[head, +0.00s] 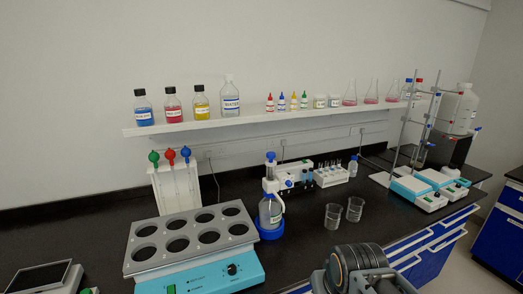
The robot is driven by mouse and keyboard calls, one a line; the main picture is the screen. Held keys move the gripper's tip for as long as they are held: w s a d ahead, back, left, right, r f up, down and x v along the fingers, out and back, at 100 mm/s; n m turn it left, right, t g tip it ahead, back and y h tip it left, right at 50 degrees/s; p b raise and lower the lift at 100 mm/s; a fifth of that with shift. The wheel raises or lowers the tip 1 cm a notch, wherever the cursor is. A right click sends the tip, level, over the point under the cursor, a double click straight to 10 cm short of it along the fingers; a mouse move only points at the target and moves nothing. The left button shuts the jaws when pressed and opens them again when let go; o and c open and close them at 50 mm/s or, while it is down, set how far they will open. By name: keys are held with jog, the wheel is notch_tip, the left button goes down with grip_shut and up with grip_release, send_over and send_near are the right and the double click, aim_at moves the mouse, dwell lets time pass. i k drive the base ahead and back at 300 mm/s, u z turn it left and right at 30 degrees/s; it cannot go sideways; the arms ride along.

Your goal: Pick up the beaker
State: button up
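Two clear glass beakers stand upright side by side on the black bench top, right of the middle in the head view. The left beaker (332,217) is slightly nearer, and the right beaker (355,209) is a little farther back. Both look empty. A dark, rounded link of my arm shows at the bottom, in front of and below the beakers, apart from them in the picture. The fingers of my gripper do not show.
A multi-hole heating unit (190,243) stands at the front left. A bottle-top dispenser (270,210) is just left of the beakers. A vial rack (330,176) stands behind them. Blue-and-white hotplates (420,190) are to the right. A shelf (270,117) carries bottles and flasks above.

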aim_at(332, 217)
jog(key=z, duration=0.05)
jog(key=k, duration=0.5)
jog(key=z, duration=1.45)
jog(key=i, duration=1.2)
jog(key=u, duration=2.75)
jog(key=i, duration=0.5)
jog(key=z, duration=0.1)
